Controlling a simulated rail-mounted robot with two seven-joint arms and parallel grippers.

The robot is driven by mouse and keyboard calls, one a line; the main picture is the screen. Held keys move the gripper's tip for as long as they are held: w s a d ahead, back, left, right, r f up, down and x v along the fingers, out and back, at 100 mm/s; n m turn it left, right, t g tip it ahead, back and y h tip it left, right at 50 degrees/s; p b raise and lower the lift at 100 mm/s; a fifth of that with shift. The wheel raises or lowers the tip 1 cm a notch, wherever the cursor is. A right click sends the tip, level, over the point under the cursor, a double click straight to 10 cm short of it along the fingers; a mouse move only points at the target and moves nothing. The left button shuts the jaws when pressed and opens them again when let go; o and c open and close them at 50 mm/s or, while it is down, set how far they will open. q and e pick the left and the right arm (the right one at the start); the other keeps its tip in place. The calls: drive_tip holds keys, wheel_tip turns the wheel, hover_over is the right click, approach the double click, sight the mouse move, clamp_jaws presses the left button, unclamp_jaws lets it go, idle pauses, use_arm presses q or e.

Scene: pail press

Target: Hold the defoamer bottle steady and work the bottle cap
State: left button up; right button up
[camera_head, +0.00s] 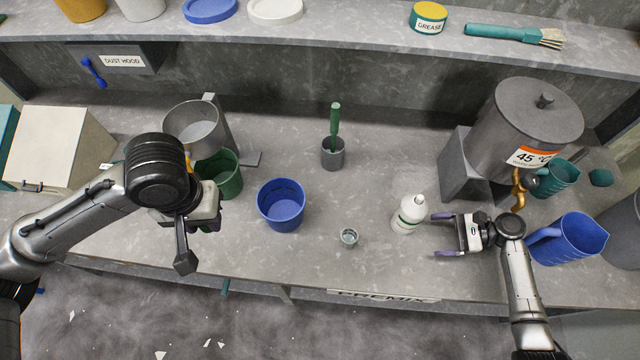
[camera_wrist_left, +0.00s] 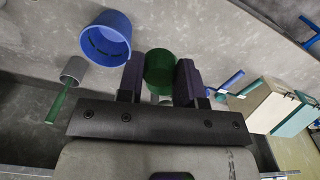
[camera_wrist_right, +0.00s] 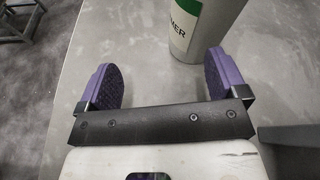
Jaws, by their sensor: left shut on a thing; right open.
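The white defoamer bottle (camera_head: 406,218) with a green label stands upright on the bench, and its bare neck looks open. It also shows at the top of the right wrist view (camera_wrist_right: 197,22). My right gripper (camera_head: 436,234) is open, its fingers apart, just right of the bottle and not closed on it. My left gripper (camera_head: 186,262) is far to the left, above the bench's front. In the left wrist view a round green thing (camera_wrist_left: 160,72) fills the gap between its fingers.
A small grey cup (camera_head: 349,238) stands left of the bottle. A blue pail (camera_head: 281,205) and a green cup (camera_head: 229,180) stand further left. A blue jug (camera_head: 570,240) and a grey urn (camera_head: 520,125) with a tap are at the right. Bare bench lies between pail and bottle.

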drive_tip(key=w, duration=0.1)
drive_tip(key=w+m+y+b, duration=0.1)
drive_tip(key=w+d+y+b, duration=0.1)
drive_tip(key=shift+w+r+m+t, duration=0.3)
drive_tip(key=shift+m, duration=0.1)
drive_tip(key=shift+w+r+y+b, duration=0.3)
drive_tip(key=shift+w+y+b, duration=0.1)
drive_tip(key=shift+b, duration=0.05)
drive_tip(key=shift+w+a+r, duration=0.1)
drive_tip(key=shift+w+a, duration=0.1)
drive_tip(key=shift+a, duration=0.3)
drive_tip(key=a, duration=0.4)
drive_tip(key=shift+w+a+p, duration=0.35)
drive_tip(key=shift+w+a+f, duration=0.1)
drive_tip(key=shift+a+f, duration=0.05)
drive_tip(key=shift+a, duration=0.3)
drive_tip(key=shift+w+a+f, duration=0.1)
drive_tip(key=shift+a, duration=0.35)
use_arm(q)
drive_tip(key=shift+s+a+f, duration=0.3)
drive_tip(key=shift+s+f, duration=0.1)
drive_tip(key=shift+f, duration=0.25)
drive_tip(key=shift+s+a+f, duration=0.25)
drive_tip(key=shift+s+f, duration=0.1)
drive_tip(key=shift+f, duration=0.25)
drive_tip(key=shift+s+a+f, duration=0.3)
drive_tip(key=shift+s+f, duration=0.1)
drive_tip(key=shift+f, duration=0.25)
use_arm(e)
drive_tip(key=c, duration=1.1)
